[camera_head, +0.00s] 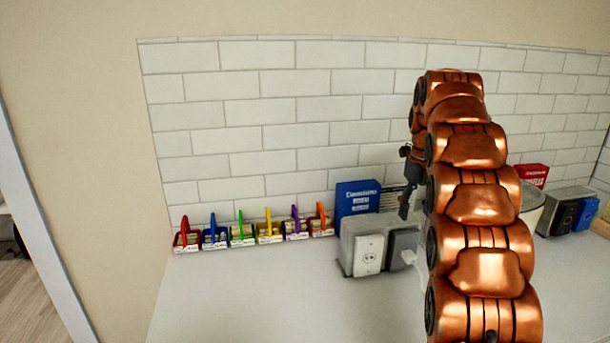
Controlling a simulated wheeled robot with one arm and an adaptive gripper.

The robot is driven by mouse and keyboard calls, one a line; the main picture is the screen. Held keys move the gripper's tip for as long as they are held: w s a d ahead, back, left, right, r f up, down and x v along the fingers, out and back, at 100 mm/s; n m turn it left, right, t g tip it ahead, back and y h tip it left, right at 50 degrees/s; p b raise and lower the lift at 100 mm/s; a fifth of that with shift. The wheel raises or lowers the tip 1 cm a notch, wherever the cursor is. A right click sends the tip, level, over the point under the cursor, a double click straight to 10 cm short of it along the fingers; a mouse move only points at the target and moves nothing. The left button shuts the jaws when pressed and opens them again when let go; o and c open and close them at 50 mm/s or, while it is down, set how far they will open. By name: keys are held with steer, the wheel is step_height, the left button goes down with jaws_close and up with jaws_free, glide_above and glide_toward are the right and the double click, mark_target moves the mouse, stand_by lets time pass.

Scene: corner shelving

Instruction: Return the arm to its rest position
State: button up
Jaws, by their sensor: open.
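My arm (475,200) is copper-coloured and rises from the bottom right of the head view, upright in front of the counter. My gripper (406,180) is dark and shows just left of the arm's upper part, pointing down. It is open, and I see nothing held in it. Part of the gripper and wrist is hidden behind the arm. It appears above and in front of a grey outlet box.
Several small coloured baskets (242,236) stand in a row along the tiled wall. A blue box (356,198) stands behind the grey outlet box (360,246). A red box (533,174) and another grey unit (560,212) are at the right. The front-left counter (260,300) is clear.

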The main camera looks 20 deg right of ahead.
steer(key=s+a+f+n+g, duration=0.1)
steer(key=s+a+f+n, duration=0.2)
steer(key=s+a+n, duration=1.35)
steer(key=s+a+f+n, duration=0.4)
steer(key=s+f+n, duration=0.1)
steer(key=s+n, duration=0.4)
steer(key=s+a+f+n+p, duration=0.1)
steer(key=s+a+f+n, duration=0.3)
steer(key=s+n, duration=0.6)
steer(key=shift+s+a+f+n+g, duration=0.25)
steer(key=shift+a+f+n+g, duration=0.15)
steer(key=shift+a+n, duration=0.15)
